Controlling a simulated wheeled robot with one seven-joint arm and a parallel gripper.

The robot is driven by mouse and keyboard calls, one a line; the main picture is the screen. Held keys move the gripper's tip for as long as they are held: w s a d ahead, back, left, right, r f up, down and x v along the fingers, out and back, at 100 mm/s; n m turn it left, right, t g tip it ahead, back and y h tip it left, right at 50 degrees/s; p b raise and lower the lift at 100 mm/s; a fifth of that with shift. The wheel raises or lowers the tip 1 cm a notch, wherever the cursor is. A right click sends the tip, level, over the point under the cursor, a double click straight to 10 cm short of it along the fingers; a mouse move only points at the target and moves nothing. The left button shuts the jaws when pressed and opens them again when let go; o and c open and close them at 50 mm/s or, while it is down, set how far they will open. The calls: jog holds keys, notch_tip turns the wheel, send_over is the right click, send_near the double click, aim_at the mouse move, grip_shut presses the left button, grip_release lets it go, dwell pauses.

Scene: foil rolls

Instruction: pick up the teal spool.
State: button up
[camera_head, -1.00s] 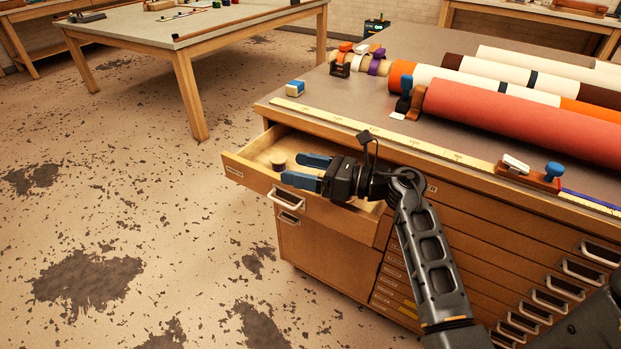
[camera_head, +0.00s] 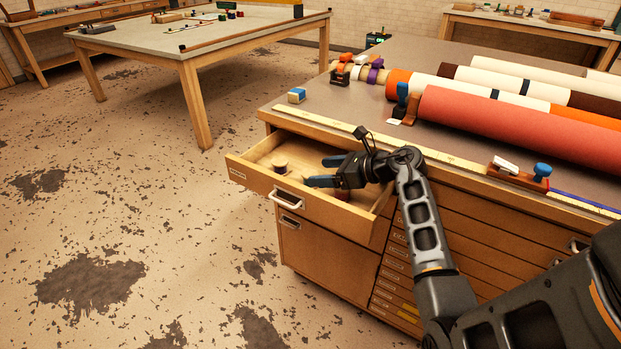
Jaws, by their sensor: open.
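My gripper (camera_head: 322,171) is open, its two blue fingers pointing left over the open top drawer (camera_head: 247,176) of the wooden cabinet. A small round brown spool-like piece (camera_head: 280,165) stands in the drawer, left of the fingertips and apart from them. A reddish-brown shape (camera_head: 312,194) lies in the drawer just below the near finger, partly hidden by it. I cannot make out a teal spool; the gripper and arm hide the right part of the drawer.
The cabinet top (camera_head: 330,103) carries large rolls, including a red one (camera_head: 510,125), close to my arm. A yellow ruler strip (camera_head: 380,142) runs along its edge. A blue-and-white block (camera_head: 297,95) sits near the corner. Open floor lies left of the drawer.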

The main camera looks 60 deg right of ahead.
aim_at(313, 174)
jog(key=x, duration=0.3)
jog(key=shift+w+a+f, duration=0.15)
jog(key=shift+w+f, duration=0.05)
jog(key=shift+f, duration=0.15)
jog(key=shift+r, duration=0.15)
jog(key=shift+c, duration=1.4)
jog(key=c, duration=0.9)
jog(key=shift+o, duration=0.2)
jog(key=shift+r, duration=0.1)
jog(key=shift+r, duration=0.1)
